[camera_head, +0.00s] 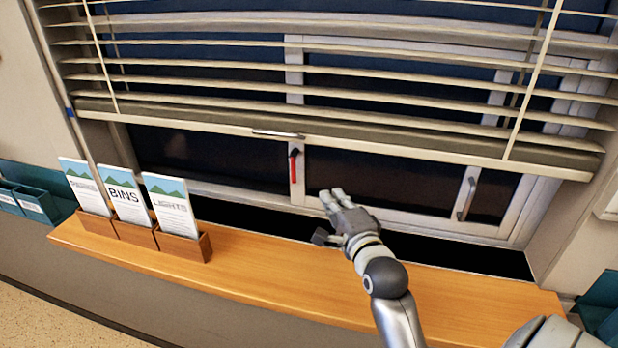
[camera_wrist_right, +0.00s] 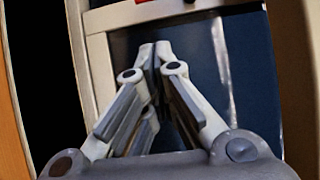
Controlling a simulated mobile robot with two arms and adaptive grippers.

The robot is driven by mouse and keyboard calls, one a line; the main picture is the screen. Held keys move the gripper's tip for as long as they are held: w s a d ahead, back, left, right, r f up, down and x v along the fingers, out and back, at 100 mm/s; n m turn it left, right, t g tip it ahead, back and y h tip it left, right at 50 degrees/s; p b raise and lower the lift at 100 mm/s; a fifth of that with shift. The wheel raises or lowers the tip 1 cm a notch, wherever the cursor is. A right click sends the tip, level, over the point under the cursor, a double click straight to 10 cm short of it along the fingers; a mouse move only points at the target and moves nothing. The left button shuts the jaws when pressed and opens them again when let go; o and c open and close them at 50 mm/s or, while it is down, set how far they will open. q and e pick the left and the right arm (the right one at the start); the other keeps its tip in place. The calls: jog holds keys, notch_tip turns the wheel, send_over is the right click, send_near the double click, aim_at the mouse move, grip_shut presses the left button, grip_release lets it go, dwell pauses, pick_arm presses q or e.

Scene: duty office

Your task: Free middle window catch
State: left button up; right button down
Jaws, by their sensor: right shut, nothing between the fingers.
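The middle window catch (camera_head: 293,166) is a red handle with a dark top, hanging down on the white upright between two panes in the head view. A small red piece (camera_wrist_right: 142,2) shows at the top edge of the right wrist view, probably the catch's end. My right gripper (camera_head: 330,198) is just right of and below the catch, apart from it, in front of the lower window frame. In the wrist view its fingers (camera_wrist_right: 154,52) are closed together, empty, in front of a white frame and dark blue pane. My left gripper is not in view.
A slatted blind (camera_head: 330,140) hangs above the catch, its bottom rail bearing a metal handle (camera_head: 278,134). A grey catch (camera_head: 465,198) is on the right frame. Three leaflet holders (camera_head: 135,235) stand left on the wooden sill (camera_head: 270,270). The sill's middle is clear.

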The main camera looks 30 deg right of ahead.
jog(key=p+x, duration=0.1)
jog(key=x, duration=0.1)
jog(key=a+x, duration=0.1)
jog(key=x, duration=0.2)
jog(key=p+x, duration=0.1)
jog(key=x, duration=0.1)
jog(key=shift+w+a+p, duration=0.25)
jog(key=shift+w+p, duration=0.05)
jog(key=shift+w, duration=0.15)
jog(key=shift+w+a, duration=0.45)
jog(key=shift+w, duration=0.15)
jog(key=shift+d+f, duration=0.1)
